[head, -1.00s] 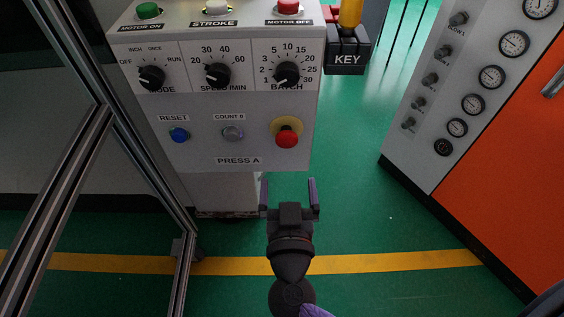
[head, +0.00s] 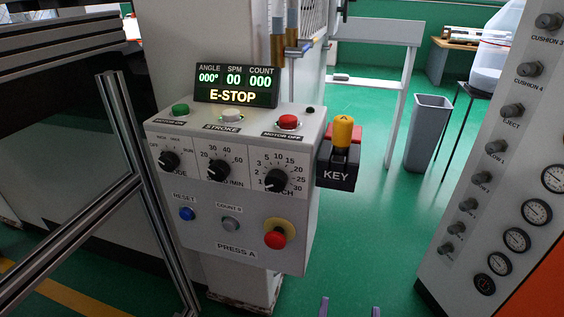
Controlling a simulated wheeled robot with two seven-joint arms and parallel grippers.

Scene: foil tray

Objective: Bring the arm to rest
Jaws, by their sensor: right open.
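My right gripper (head: 349,309) shows only as two purple fingertips at the bottom edge of the head view. The fingers are apart with nothing between them. It is below and to the right of the press control box (head: 232,236), apart from it. The rest of the right arm is out of the frame. My left gripper is not in view.
The control box carries a display (head: 236,85) reading E-STOP, a red mushroom button (head: 279,234) and a key block (head: 337,172). A metal frame post (head: 150,190) stands left. An orange and grey gauge cabinet (head: 470,235) stands right. Green floor (head: 365,240) lies open between.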

